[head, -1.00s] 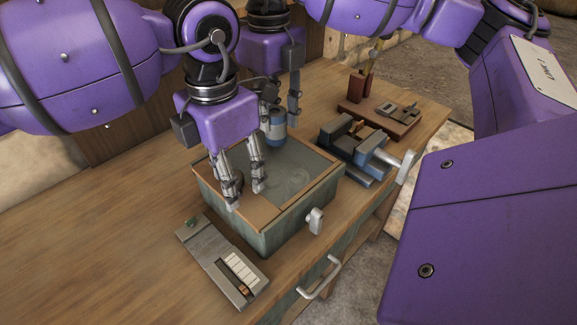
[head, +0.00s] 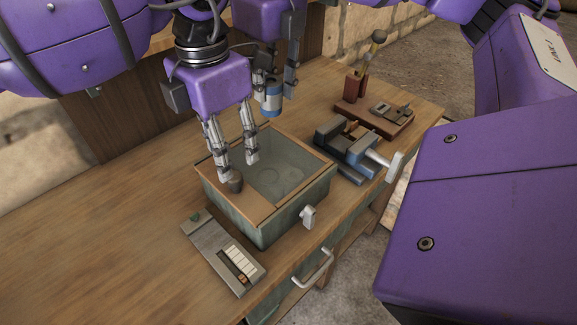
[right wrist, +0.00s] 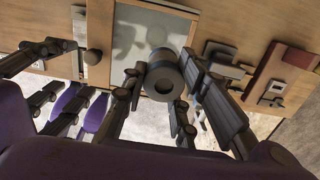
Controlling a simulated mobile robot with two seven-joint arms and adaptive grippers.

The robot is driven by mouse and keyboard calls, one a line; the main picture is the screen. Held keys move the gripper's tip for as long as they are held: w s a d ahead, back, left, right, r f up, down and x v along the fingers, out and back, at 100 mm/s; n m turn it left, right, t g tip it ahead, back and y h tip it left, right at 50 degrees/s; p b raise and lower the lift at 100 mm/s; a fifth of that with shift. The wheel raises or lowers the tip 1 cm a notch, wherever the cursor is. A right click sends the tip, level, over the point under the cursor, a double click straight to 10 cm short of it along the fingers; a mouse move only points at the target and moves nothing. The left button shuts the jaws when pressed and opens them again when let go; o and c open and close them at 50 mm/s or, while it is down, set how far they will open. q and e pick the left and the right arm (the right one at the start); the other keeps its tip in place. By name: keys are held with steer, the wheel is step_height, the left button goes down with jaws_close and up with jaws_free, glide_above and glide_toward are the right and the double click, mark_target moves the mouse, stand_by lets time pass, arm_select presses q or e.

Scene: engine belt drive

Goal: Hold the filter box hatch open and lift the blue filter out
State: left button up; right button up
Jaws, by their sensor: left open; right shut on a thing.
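The blue filter (head: 271,103), a cylinder with a pale band, hangs upright in my right gripper (head: 273,90), above and behind the filter box. In the right wrist view, its round end with a dark hole (right wrist: 164,82) sits between the fingers. The filter box (head: 290,219) is grey-green with a wooden rim. Its glass hatch (head: 285,170) appears to lie flat over the top; a dark knob (head: 235,184) stands at its left side. My left gripper (head: 239,168) is open, fingers spread and pointing down, over the hatch near the knob, holding nothing.
A grey panel with white strips (head: 226,254) lies in front of the box. A drawer handle (head: 313,272) juts from the bench front. The bench's left side is clear.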

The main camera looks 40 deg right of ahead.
arm_select(q)
steer(key=shift+f, duration=0.2)
arm_select(e)
steer(key=shift+f, duration=0.15)
arm_select(q)
step_height(320, 180, down, 7)
steer(key=b, duration=0.4)
steer(key=shift+f, duration=0.2)
arm_select(e)
steer(key=shift+g, duration=0.5)
steer(key=f, duration=0.8)
steer(key=shift+w+f, duration=0.2)
arm_select(q)
steer(key=a, duration=1.4)
arm_select(e)
steer(key=shift+r, duration=0.75)
arm_select(q)
steer(key=d, duration=1.5)
steer(key=shift+r, duration=0.3)
step_height(320, 180, up, 10)
step_height(320, 180, up, 12)
steer(key=g+h, duration=0.2)
steer(key=h, duration=0.3)
glide_above(235, 174)
steer(key=s+d, duration=0.4)
steer(key=d, duration=0.1)
steer(key=shift+w+a+r, duration=0.1)
steer(key=shift+r, duration=0.25)
